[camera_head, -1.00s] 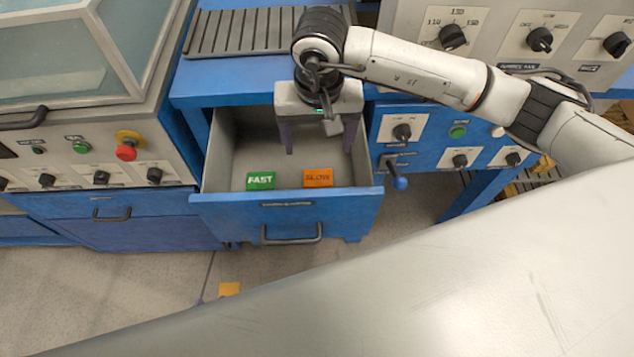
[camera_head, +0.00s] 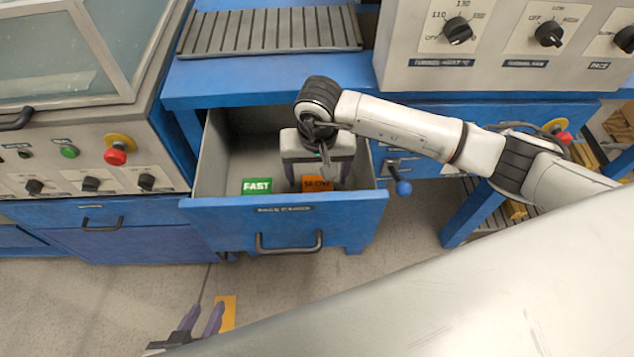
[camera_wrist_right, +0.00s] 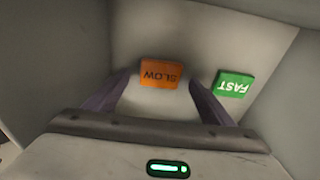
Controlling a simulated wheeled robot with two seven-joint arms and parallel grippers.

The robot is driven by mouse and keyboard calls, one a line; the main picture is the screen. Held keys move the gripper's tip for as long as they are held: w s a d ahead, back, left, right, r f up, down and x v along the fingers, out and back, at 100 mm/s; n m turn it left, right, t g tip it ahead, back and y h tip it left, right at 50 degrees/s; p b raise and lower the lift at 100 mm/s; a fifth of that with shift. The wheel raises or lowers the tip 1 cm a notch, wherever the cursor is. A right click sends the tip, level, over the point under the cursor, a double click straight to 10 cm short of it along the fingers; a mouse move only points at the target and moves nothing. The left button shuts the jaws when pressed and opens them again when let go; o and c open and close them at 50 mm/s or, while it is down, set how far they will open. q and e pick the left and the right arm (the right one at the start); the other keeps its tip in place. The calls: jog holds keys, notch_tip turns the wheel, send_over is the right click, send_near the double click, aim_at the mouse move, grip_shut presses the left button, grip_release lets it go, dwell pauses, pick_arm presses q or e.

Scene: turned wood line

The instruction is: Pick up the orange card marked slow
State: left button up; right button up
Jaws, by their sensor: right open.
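The orange card marked SLOW (camera_head: 317,184) lies in the open blue drawer (camera_head: 350,212), near its front wall. The right wrist view shows the whole card (camera_wrist_right: 161,73), its lettering upside down. My right gripper (camera_head: 312,180) is down inside the drawer, over the orange card, open and empty. In the right wrist view its purple fingers (camera_wrist_right: 159,82) stand on either side of the card, with the card just beyond or between the tips; contact cannot be told. My left gripper (camera_head: 205,308) shows at the bottom edge, above the floor, fingers apart and empty.
A green card marked FAST (camera_head: 257,186) lies in the drawer to the left of the orange one; it also shows in the right wrist view (camera_wrist_right: 233,87). The drawer walls close in around my right gripper. A blue-handled lever (camera_head: 403,188) sticks out right of the drawer.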

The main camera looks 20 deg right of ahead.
jog(key=shift+w+f, duration=0.1)
jog(key=shift+f, duration=0.85)
jog(key=shift+c, duration=0.3)
jog(key=c, duration=1.1)
jog(key=shift+r, duration=0.1)
